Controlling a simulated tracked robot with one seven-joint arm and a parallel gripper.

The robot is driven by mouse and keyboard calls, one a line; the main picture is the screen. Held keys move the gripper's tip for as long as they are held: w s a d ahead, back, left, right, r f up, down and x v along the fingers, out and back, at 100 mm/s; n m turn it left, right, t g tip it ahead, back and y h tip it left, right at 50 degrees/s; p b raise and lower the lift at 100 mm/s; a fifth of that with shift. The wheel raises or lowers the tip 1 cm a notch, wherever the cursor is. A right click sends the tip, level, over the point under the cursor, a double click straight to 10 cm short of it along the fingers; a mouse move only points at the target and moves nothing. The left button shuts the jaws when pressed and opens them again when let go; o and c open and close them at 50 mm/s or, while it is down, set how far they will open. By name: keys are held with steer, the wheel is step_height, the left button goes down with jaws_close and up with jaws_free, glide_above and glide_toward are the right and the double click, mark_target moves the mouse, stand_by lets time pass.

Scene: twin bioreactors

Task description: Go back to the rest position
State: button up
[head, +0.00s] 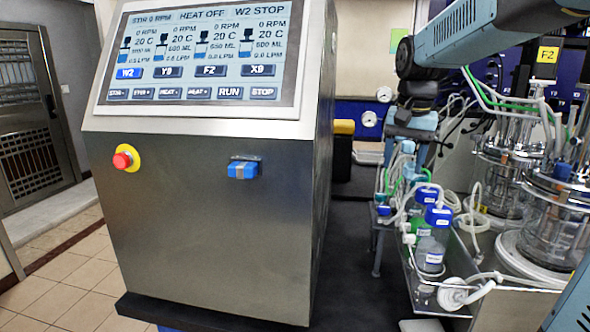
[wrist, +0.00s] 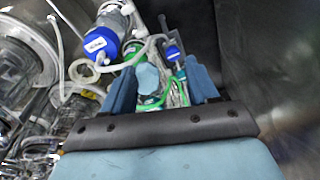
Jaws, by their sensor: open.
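My gripper (head: 408,160) points down over the bottle rack on the right of the head view. In the wrist view my gripper (wrist: 162,84) has its two blue fingers spread apart. A light blue item (wrist: 147,78) and green tubing (wrist: 158,102) show in the gap between the fingers. I cannot tell whether the fingers touch them. My blue and black arm (head: 470,35) reaches in from the upper right of the head view.
A metal rack (head: 440,300) holds blue-capped bottles (head: 433,245) and looping tubes close under my gripper. Glass bioreactor vessels (head: 555,225) stand to the right. A control console (head: 215,210) with a screen stands left. Open floor (head: 75,265) lies far left.

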steer(key=s+f+n+t, duration=0.2)
steer(key=s, duration=0.7)
steer(key=s+f+n+t, duration=0.2)
steer(key=s+f, duration=0.1)
steer(key=s, duration=0.6)
steer(key=shift+s+a+f+n, duration=0.25)
steer(key=shift+s+f+n, duration=0.05)
steer(key=shift+s+n, duration=0.1)
steer(key=shift+c, duration=0.4)
stand_by(0.6)
